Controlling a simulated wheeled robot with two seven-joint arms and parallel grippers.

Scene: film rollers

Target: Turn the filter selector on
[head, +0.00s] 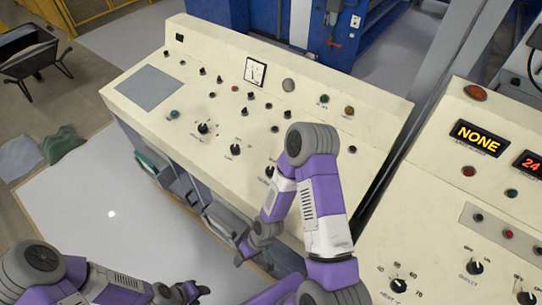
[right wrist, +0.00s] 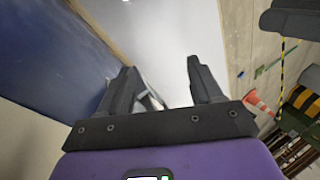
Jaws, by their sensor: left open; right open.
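The cream console (head: 225,100) carries several dark knobs, small buttons and a square gauge. Its larger knobs with dial marks include one at the left (head: 203,128) and one in the middle (head: 236,149). A second console (head: 440,220) at the right has a heat knob (head: 399,285) and a quality knob (head: 475,267). The labels are too small to tell which knob is the filter selector. My left gripper (head: 196,291) is open and empty at the bottom, below the console. My right gripper (right wrist: 161,78) is open and empty; my right arm hides part of the console's front.
A lit NONE display (head: 478,138) and a red number display (head: 532,163) are on the right console. Blue machinery (head: 310,30) stands behind. A dark cart (head: 30,55) and green cloth (head: 63,144) are at the left. An orange cone (right wrist: 257,103) shows in the right wrist view.

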